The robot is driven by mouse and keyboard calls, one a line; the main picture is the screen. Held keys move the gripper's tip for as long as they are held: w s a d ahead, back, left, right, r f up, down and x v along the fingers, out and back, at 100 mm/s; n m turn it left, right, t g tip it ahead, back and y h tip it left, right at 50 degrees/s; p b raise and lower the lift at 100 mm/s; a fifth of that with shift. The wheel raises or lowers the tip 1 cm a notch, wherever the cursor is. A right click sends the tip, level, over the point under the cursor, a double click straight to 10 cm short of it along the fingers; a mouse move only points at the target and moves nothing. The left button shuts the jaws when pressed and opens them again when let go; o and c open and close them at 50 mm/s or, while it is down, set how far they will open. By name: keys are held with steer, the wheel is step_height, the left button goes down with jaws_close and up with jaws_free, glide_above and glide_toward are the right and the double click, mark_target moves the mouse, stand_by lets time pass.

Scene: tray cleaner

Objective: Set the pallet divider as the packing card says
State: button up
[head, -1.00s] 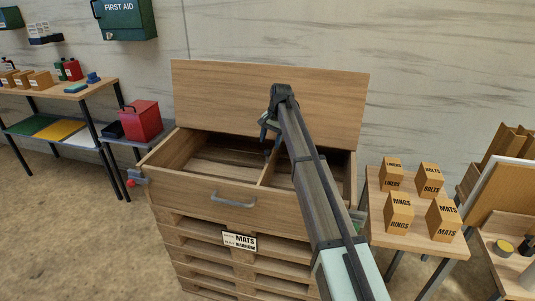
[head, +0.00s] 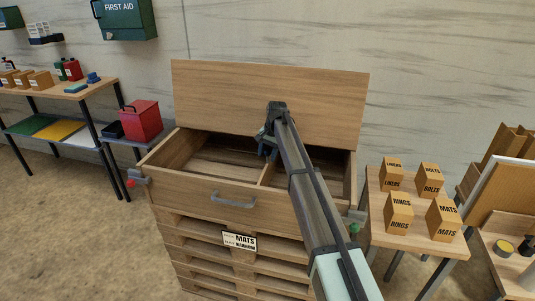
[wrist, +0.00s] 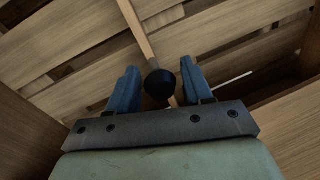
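The pallet box (head: 190,188) is open at the top, with its wooden lid or back board upright behind it. The divider (head: 268,176) crosses the box from front to back, right of the middle. In the wrist view the divider (wrist: 139,28) is a thin pale slat with a black round knob (wrist: 160,84). My gripper (head: 267,150) is at the divider inside the box. Its blue fingers (wrist: 158,76) are open on either side of the knob, with small gaps. The packing card (head: 239,241) on the front reads MATS and NARROW; its small print is unclear.
A red knob (head: 131,183) sits at the box's left side and a green knob (head: 354,229) at its right. Boxes marked LINERS, BOLTS, RINGS and MATS (head: 443,218) stand on a right-hand table. A red case (head: 141,119) stands at the left.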

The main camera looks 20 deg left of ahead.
jaws_close()
stand_by(0.3)
steer(key=d, duration=1.6)
steer(key=shift+o, duration=1)
jaws_free()
steer(key=shift+r, duration=0.1)
steer(key=d+r, duration=0.1)
steer(key=r, duration=0.8)
steer(key=d+r, duration=0.1)
steer(key=r, duration=0.3)
steer(key=shift+s+d+r, duration=0.2)
steer(key=shift+s+d, duration=0.05)
steer(key=shift+d, duration=0.05)
